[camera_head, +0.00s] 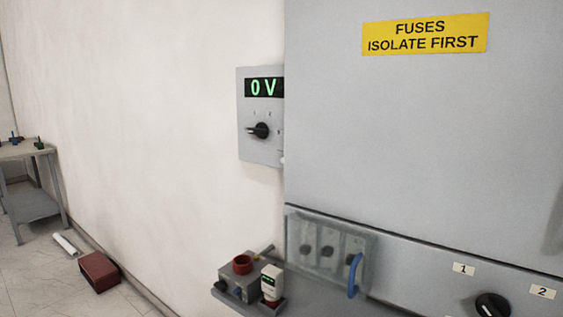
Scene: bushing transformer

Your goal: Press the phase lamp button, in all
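No phase lamp button can be made out for certain in the head view. A grey wall panel (260,152) carries a green "0 V" display (264,87) and a black rotary selector knob (259,131). A small pale bit shows at its lower right edge, partly hidden by the large grey cabinet (420,130). On the cabinet's lower part is a black knob (492,305) near the labels "1" (463,269) and "2" (542,291). Neither of my grippers is in view.
A clear cover with a blue handle (354,276) fronts several dark knobs. A small shelf below holds a grey box with a red ring (242,264) and a white-topped device (271,283). A red box (99,272), a white tube (65,244) and a table (28,150) stand left.

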